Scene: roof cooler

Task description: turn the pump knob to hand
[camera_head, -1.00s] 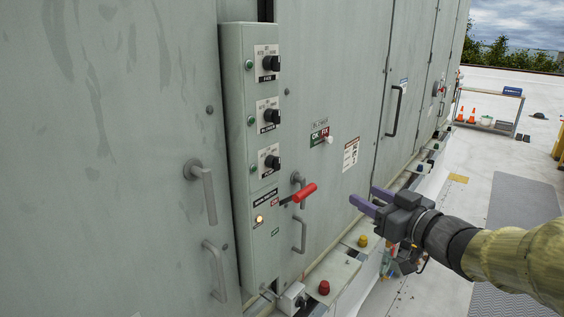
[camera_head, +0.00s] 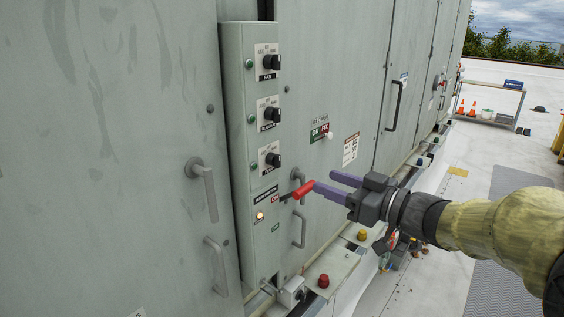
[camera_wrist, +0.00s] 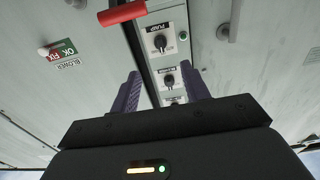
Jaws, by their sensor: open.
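The pump knob (camera_head: 272,160) is the lowest of three black knobs on the narrow control box (camera_head: 235,120). It sits on a white plate with a PUMP label under it. The setting it points at is too small to read. In the wrist view the pump knob (camera_wrist: 160,42) shows upside down, beyond the fingertips. My gripper (camera_head: 325,182) is open and empty, to the right of and a little below the knob, apart from it. Its purple fingers (camera_wrist: 162,72) point toward the box in the wrist view.
A red lever handle (camera_head: 304,190) sticks out from the box below the knob, near my fingertips in the picture. Above are the blower knob (camera_head: 272,115) and fan knob (camera_head: 271,62). Door handles (camera_head: 203,187) stand out on the left panel. A ledge (camera_head: 333,265) runs below.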

